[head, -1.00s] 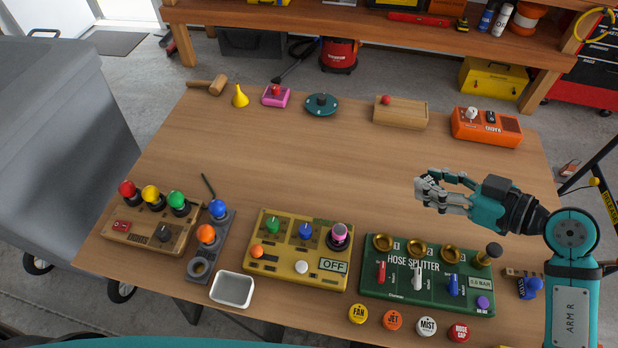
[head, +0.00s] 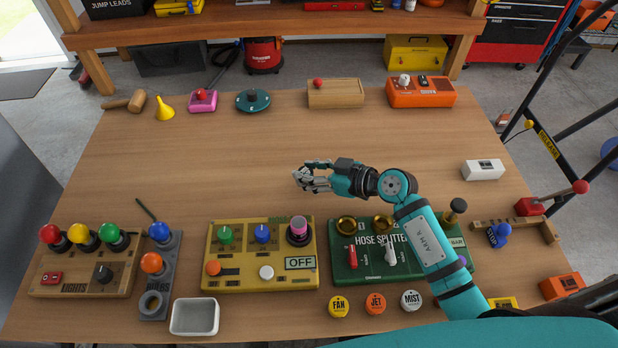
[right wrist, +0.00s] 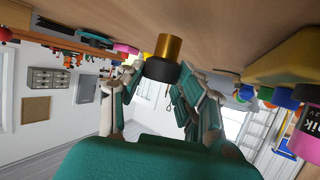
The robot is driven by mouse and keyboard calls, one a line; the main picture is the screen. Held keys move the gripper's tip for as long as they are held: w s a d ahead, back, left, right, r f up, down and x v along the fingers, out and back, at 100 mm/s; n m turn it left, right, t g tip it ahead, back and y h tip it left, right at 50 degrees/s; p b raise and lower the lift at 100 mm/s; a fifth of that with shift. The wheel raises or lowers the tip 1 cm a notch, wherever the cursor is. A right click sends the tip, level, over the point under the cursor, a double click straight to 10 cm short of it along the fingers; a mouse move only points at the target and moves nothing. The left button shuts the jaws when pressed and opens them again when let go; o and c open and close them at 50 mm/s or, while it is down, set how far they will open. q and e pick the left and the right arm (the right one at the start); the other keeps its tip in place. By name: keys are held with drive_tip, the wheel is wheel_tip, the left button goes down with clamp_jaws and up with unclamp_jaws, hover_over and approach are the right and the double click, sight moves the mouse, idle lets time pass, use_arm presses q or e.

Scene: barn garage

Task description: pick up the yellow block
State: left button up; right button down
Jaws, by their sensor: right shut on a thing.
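A yellow block (head: 503,303) lies at the front right of the table in the head view, partly covered by my right arm and body. My right gripper (head: 300,180) is well away from it, over the middle of the table, behind the yellow panel and pointing left. In the right wrist view its fingers are shut on a brass and black cylindrical piece (right wrist: 163,60). My left gripper is not in view.
The green hose splitter panel (head: 343,275) lies partly under my right arm. The yellow panel (head: 212,257) is left of it. A white block (head: 483,170) and an orange block (head: 562,287) are on the right. The table's middle left is clear.

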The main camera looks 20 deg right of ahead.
wheel_tip(320, 180, down, 2)
drive_tip(key=shift+f, duration=0.1)
drive_tip(key=c, duration=0.9)
unclamp_jaws()
drive_tip(key=shift+d, duration=0.1)
drive_tip(key=v, duration=1)
drive_tip(key=shift+s+d, duration=0.2)
drive_tip(key=shift+s, duration=0.1)
drive_tip(key=shift+o, duration=0.9)
drive_tip(key=shift+s+d+r, duration=0.4)
